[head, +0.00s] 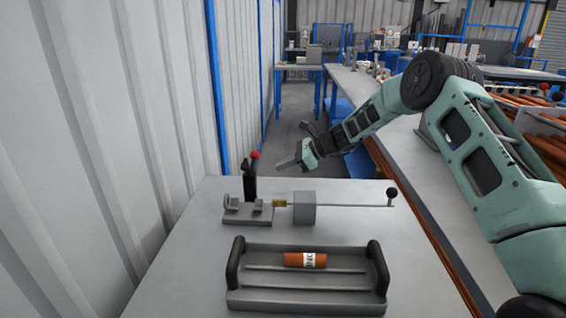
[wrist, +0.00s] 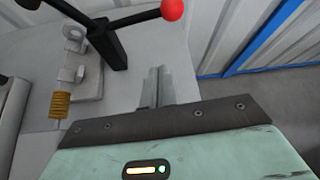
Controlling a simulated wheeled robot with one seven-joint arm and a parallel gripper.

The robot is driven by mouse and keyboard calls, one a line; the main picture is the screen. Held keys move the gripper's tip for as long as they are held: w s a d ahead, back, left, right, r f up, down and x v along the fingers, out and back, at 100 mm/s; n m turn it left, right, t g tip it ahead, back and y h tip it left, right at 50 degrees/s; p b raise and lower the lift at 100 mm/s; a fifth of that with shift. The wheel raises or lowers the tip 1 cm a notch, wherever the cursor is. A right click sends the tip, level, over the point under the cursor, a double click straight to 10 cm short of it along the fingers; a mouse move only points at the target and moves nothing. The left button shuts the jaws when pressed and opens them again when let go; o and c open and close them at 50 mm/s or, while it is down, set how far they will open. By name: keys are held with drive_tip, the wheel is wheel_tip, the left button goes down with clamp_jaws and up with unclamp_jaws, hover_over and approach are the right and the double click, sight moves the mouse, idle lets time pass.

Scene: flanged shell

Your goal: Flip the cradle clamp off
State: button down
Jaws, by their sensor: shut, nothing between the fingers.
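The cradle clamp (head: 250,186) stands on the grey fixture at the back of the table. Its black lever points up, with a red ball knob (head: 254,155) at the top. The wrist view shows the black clamp lever (wrist: 105,42) at upper left and the red knob (wrist: 172,9) at the top edge. My gripper (head: 279,164) is shut and empty, in the air just right of the knob. In the wrist view its fingertips (wrist: 160,72) lie together, apart from the lever. The grey cradle base (head: 247,211) holds no shell that I can see.
A grey tray (head: 305,297) with black handles holds an orange cylinder (head: 305,260) with a white label. A grey block (head: 304,208) carries a long rod with a black ball handle (head: 391,192); a brass part (head: 279,203) sits at its left end. A corrugated wall is at left.

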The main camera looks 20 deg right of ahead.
drive_tip(key=x, duration=0.7)
drive_tip(key=shift+a, duration=0.15)
wheel_tip(320, 180, up, 3)
drive_tip(key=shift+a+f+p, duration=0.15)
drive_tip(key=shift+p, duration=0.2)
drive_tip(key=shift+a+r, duration=0.2)
drive_tip(key=shift+r, duration=0.4)
